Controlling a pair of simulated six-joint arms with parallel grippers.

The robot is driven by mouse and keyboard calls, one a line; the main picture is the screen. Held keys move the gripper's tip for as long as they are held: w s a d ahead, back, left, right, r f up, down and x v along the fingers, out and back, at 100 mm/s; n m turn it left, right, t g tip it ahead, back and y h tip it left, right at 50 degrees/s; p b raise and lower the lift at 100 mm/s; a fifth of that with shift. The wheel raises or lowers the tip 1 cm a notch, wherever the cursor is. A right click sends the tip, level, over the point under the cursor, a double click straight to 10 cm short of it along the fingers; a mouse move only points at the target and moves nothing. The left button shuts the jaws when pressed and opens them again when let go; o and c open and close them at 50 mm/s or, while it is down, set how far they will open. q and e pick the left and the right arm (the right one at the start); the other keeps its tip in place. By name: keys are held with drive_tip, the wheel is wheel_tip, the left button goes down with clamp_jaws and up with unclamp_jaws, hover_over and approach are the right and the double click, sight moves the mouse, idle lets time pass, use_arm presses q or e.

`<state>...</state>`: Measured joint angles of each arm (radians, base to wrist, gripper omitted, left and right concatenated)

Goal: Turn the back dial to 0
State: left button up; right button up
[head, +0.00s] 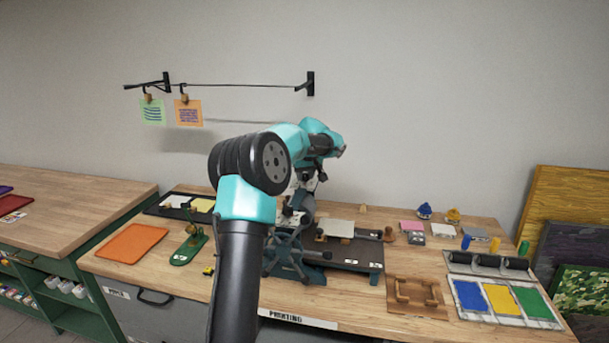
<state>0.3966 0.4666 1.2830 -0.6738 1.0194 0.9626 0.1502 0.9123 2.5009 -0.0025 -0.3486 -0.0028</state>
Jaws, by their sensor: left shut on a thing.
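My left arm rises through the middle of the head view and bends over a blue-grey press (285,262) on the wooden bench. My left gripper (309,184) points down at the top of the press, and its fingers look closed. It is shut on a small part there, which I take to be the back dial; the dial's face and its numbers are too small and too covered to read. My arm hides the left part of the press. A dark press bed (358,257) with a pale sheet extends to the right. My right gripper is not in view.
An orange mat (131,243) and a green stand (188,250) are left of the press. A wooden handled board (415,296), rollers (486,262) and an ink tray (533,319) are right. Prints (188,112) hang on the wall rail.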

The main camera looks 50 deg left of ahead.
use_arm(q)
drive_tip(key=n+g, duration=0.1)
drive_tip(key=n, duration=0.3)
drive_tip(key=shift+w+n+g, duration=0.1)
drive_tip(key=shift+n+g, duration=0.2)
drive_tip(key=shift+g, duration=0.1)
drive_tip(key=n+g, duration=0.1)
drive_tip(key=n, duration=0.3)
drive_tip(key=shift+w+n+g, duration=0.1)
drive_tip(key=shift+n+g, duration=0.2)
drive_tip(key=shift+g, duration=0.1)
drive_tip(key=n+g, duration=0.1)
drive_tip(key=n, duration=0.1)
drive_tip(key=n+h, duration=0.1)
drive_tip(key=n, duration=0.2)
drive_tip(key=shift+g, duration=0.4)
drive_tip(key=shift+a+n+g+h, duration=0.1)
drive_tip(key=shift+n+g+h, duration=0.35)
drive_tip(key=shift+n, duration=1.35)
drive_tip(key=o, duration=0.9)
